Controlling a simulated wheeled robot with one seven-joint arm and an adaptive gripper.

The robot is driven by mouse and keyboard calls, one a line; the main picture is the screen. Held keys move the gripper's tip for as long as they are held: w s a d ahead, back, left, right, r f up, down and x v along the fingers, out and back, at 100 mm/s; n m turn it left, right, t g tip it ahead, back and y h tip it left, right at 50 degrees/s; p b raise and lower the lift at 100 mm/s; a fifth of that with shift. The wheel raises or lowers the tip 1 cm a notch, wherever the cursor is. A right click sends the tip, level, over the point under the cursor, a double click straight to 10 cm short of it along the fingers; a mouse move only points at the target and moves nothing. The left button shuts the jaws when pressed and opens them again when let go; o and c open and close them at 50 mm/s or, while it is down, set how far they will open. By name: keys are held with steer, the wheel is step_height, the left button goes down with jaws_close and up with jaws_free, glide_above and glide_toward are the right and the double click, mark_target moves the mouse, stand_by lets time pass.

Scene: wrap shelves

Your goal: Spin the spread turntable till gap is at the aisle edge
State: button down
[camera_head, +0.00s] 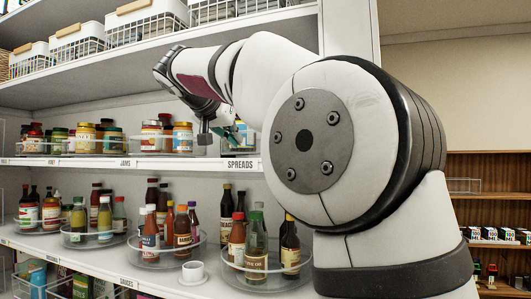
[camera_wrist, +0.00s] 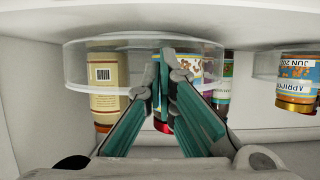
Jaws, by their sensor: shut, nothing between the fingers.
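The spread turntable is a round, clear-walled tray (camera_wrist: 75,72), seen upside down in the wrist view. It carries a cream jar with a barcode (camera_wrist: 104,76), a blue-labelled jar (camera_wrist: 208,68) and a darker jar (camera_wrist: 224,90) to the right. My gripper (camera_wrist: 163,56) is shut and empty, its fingertips in front of the tray's near wall, between the cream and blue-labelled jars. I cannot tell whether they touch it. In the head view my gripper (camera_head: 232,136) is above the SPREADS label (camera_head: 240,164); my arm hides most of that turntable.
Another clear turntable with jars (camera_head: 165,140) stands to the left, over the JAMS label. White baskets (camera_head: 145,25) line the shelf above, which limits headroom.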

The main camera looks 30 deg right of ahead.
mark_target(228, 144)
steer(key=shift+w+a, duration=0.2)
stand_by(0.3)
steer(key=shift+w+a, duration=0.2)
steer(key=shift+w, duration=0.9)
steer(key=shift+w+a+p, duration=0.25)
steer(key=shift+w+p, duration=0.3)
steer(key=shift+w, duration=0.55)
steer(key=shift+a, duration=0.15)
steer(key=shift+s+a, duration=0.1)
steer(key=shift+a, duration=1.55)
steer(key=shift+a, duration=0.1)
